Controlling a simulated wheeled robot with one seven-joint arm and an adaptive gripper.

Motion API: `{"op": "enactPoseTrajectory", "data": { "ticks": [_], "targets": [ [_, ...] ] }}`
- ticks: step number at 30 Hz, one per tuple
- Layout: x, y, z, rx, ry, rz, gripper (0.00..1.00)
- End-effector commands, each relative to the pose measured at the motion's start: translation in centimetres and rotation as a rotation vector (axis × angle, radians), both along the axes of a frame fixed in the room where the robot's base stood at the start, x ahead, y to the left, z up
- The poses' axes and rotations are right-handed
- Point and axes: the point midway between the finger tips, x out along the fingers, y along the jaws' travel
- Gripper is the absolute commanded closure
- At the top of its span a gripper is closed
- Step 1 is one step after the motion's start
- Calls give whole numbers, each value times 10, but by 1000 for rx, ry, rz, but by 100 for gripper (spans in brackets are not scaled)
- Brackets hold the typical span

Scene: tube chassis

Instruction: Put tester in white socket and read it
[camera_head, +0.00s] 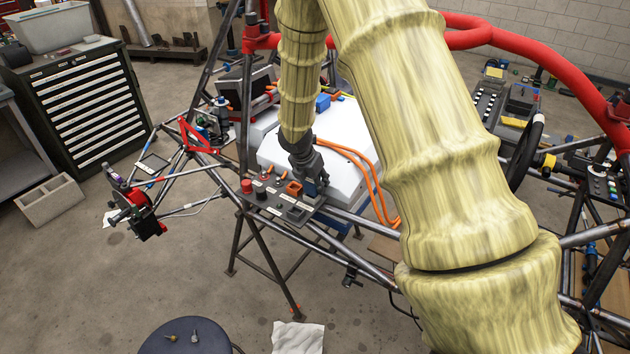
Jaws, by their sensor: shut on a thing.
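My gripper (318,190) is dark grey and small in this view. It points down at the right end of a grey control panel (268,203) on the chassis. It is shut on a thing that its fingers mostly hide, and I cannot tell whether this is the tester. The panel carries a red knob (246,186), an orange block (293,188) and several small dark fittings. I cannot pick out a white socket on the panel. I cannot tell whether the held thing touches the panel.
A white box (330,150) with orange cables (372,180) lies behind the panel. Chassis tubes and a red bar (540,60) surround the arm. A dark round stool (180,346) holds small metal items. A white cloth (298,338) lies on the floor. The floor at lower left is clear.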

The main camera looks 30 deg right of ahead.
Motion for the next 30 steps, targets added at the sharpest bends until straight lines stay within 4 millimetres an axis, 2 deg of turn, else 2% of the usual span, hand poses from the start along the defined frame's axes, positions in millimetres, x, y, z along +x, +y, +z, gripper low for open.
{"op": "enactPoseTrajectory", "data": {
  "ticks": [4,5,6,17,30],
  "targets": [
    [0,0,-2,0,0,0,90],
    [0,0,-2,0,0,0,58],
    [0,0,-2,0,-1,0,50],
    [0,0,-1,0,0,0,50],
    [-3,8,22,0,0,0,50]
  ]
}}
